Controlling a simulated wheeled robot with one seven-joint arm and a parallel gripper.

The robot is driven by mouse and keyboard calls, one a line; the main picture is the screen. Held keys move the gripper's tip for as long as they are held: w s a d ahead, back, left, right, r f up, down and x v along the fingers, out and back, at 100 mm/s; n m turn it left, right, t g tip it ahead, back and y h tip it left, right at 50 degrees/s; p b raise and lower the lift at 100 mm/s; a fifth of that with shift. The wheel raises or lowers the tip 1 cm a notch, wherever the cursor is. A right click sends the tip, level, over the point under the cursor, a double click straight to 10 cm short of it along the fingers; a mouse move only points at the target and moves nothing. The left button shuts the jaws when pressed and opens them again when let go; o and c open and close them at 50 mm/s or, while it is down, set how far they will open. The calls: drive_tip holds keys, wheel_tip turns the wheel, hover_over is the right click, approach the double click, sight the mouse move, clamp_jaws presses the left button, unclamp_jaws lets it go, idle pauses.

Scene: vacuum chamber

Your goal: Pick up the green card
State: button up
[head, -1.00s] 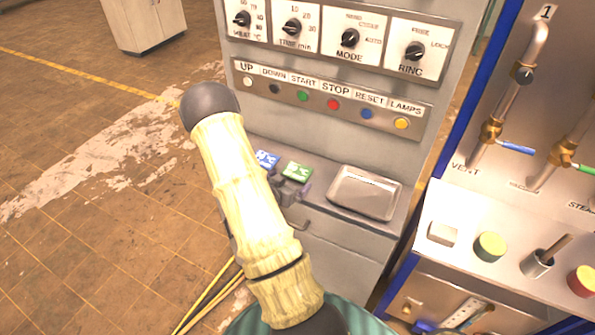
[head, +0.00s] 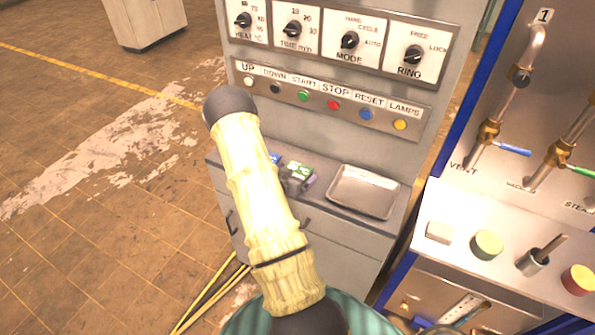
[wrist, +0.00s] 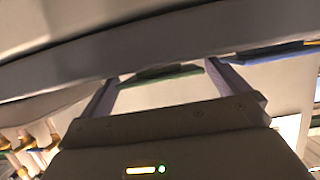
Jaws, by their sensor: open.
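The green card (head: 301,168) lies on the ledge of the grey control cabinet, partly hidden behind my gripper (head: 298,184). In the wrist view the card shows as a thin dark strip with a green edge (wrist: 160,77), seen nearly edge-on between my two open fingers (wrist: 168,72). My gripper is open and close to the card; I cannot tell whether the fingers touch it. A blue card (head: 274,157) lies just left of the green one, mostly hidden by my arm. It also shows at the right in the wrist view (wrist: 270,50).
An empty metal tray (head: 363,192) sits on the ledge right of the cards. A row of buttons (head: 333,104) and several knobs are on the cabinet face above. A valve panel with a sloped control desk (head: 460,215) stands at the right.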

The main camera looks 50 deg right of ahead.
sight(294, 174)
drive_tip(key=c, duration=0.9)
drive_tip(key=shift+w+r, duration=0.1)
drive_tip(key=shift+r, duration=0.05)
wheel_tip(294, 174, up, 10)
drive_tip(key=b, duration=0.1)
drive_tip(key=shift+b, duration=0.35)
drive_tip(key=shift+a, duration=0.1)
